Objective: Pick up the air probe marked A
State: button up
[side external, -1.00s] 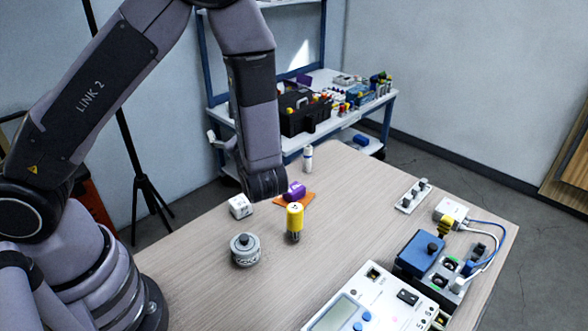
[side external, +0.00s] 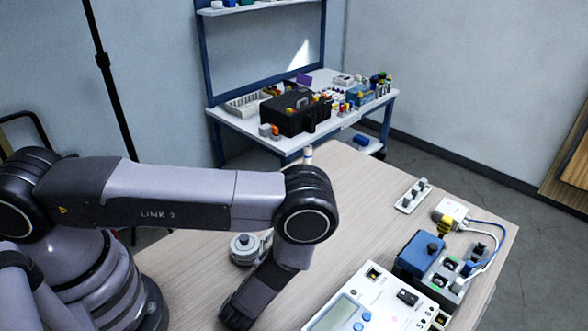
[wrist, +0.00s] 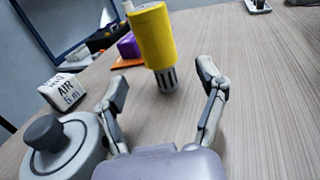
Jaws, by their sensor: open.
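A yellow cylinder with a dark slotted lower end, likely the air probe (wrist: 155,38), stands upright on the table in the wrist view. No letter A is readable on it. My gripper (wrist: 164,84) is open and empty, with its two fingers spread on either side of the probe's lower end and a little nearer the camera. The probe appears between and just beyond the fingertips, with no visible contact. In the side view my arm hides the probe, and I cannot make out the fingers there.
A grey knobbed cylinder (wrist: 62,148) is close to my left finger. A white block with AIR lettering (wrist: 64,91) and a purple object (wrist: 128,46) on an orange pad (wrist: 126,63) lie beyond. A white instrument (side external: 370,300) and blue box (side external: 418,253) stand at right.

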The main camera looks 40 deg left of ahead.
jog(key=x, duration=0.5)
jog(key=shift+f, duration=0.1)
grip_shut()
dwell(0.4)
